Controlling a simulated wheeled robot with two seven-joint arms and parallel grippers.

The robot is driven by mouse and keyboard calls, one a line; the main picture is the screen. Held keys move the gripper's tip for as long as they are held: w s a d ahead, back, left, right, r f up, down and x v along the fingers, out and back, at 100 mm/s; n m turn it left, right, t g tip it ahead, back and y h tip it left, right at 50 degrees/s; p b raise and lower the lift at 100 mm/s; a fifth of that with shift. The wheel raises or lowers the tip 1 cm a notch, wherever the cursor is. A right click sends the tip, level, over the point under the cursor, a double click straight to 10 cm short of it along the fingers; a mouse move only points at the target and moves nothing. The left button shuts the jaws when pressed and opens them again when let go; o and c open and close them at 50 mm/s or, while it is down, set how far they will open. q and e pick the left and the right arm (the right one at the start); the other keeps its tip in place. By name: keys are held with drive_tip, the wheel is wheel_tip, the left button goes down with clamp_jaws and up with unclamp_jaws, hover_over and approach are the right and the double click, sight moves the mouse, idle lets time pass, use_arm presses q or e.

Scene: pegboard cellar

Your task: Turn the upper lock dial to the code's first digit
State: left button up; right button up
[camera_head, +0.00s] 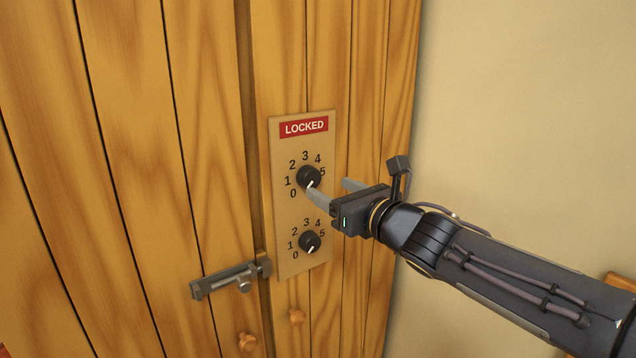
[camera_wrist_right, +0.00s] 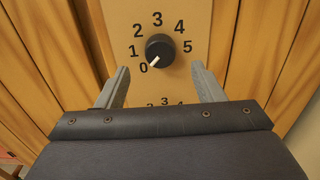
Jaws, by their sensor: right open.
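The upper lock dial (camera_head: 309,175) is a round black knob with a white pointer line, on a tan panel (camera_head: 287,203) with digits 0 to 5 around it. In the right wrist view the upper dial (camera_wrist_right: 160,48) has its pointer toward 0. My right gripper (camera_head: 327,186) is open in front of the panel, at the lower right of the upper dial. In the wrist view its two fingers stand apart, left and right below the dial, with nothing held between them. My left gripper is not in view. No written code shows.
Below is a lower dial (camera_head: 309,242), its pointer near the bottom. A red LOCKED sign (camera_head: 304,127) tops the panel. A plain wall (camera_head: 530,120) is at right.

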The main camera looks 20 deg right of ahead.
sight(313, 180)
drive_tip(key=p+x, duration=0.1)
drive_tip(key=x, duration=0.5)
drive_tip(key=shift+s, duration=0.1)
drive_tip(key=c, duration=1)
